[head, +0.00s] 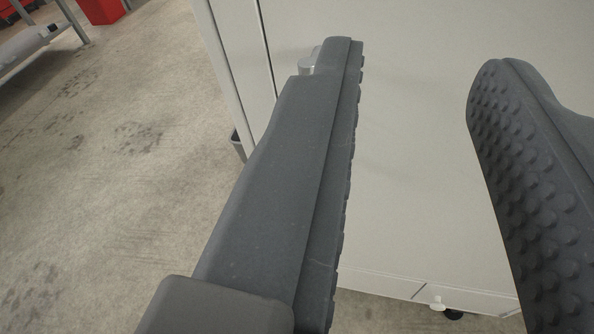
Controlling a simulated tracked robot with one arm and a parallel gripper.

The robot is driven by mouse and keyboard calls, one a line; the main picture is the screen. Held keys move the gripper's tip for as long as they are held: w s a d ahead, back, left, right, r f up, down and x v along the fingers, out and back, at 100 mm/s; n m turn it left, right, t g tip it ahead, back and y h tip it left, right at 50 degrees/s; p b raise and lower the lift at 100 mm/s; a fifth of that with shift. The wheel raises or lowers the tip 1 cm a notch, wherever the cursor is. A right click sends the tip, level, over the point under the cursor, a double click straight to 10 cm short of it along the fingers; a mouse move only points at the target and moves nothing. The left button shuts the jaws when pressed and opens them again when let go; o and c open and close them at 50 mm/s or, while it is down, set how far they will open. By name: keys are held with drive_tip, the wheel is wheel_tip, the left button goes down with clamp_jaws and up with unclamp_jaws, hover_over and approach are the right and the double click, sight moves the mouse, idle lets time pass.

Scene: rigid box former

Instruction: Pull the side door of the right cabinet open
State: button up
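The cabinet (420,190) is a pale grey-white panelled body filling the middle and right of the head view. A dark vertical seam runs down near its left edge. A small metallic handle (307,64) shows beside the left finger's tip, mostly hidden behind that finger. My gripper (412,65) is open, with its two dark grey fingers wide apart and nothing between them. The left finger overlaps the handle in the picture; I cannot tell whether they touch. The door looks flush with the cabinet.
Stained concrete floor (110,170) lies open on the left. A red box (100,10) and a metal-framed rack (35,45) stand at the upper left. A caster (453,314) and a small white fitting (437,303) show under the cabinet's lower edge.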

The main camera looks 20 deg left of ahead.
wheel_tip(320, 180, down, 11)
drive_tip(key=s+a+n+y+b, duration=0.2)
drive_tip(key=a+n+y+b, duration=0.1)
drive_tip(key=shift+t, duration=0.5)
drive_tip(key=shift+p+x, duration=2.35)
drive_tip(key=shift+x, duration=4.65)
drive_tip(key=shift+f, duration=0.1)
clamp_jaws()
